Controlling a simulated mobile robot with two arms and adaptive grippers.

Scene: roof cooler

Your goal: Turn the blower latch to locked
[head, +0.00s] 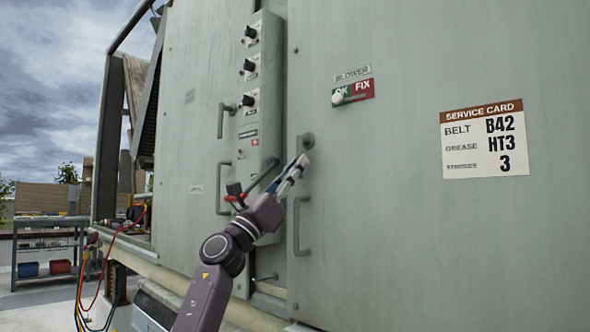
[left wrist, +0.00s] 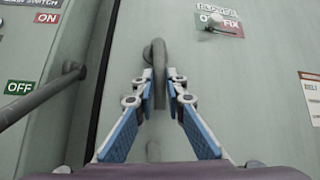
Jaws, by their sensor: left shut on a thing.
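The blower latch (head: 307,140) is a grey round-hubbed latch on the edge of the large right-hand door, just above the door's pull handle. In the left wrist view the latch (left wrist: 155,50) has its hub at the top, and its grey lever runs down between my fingers. My left gripper (head: 301,163) reaches up to it from below. In the left wrist view both blue-padded fingers of the left gripper (left wrist: 161,88) are closed on the lever, one on each side. The fingers hide part of the latch in the head view. No lock marking is readable. My right gripper is not in view.
A pull handle (head: 298,226) stands below the latch. A control box (head: 258,90) with knobs and a switch lever (left wrist: 42,95) lies to the left. The BLOWER sign (head: 354,91) with a white knob and a service card (head: 484,140) are flat on the right door.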

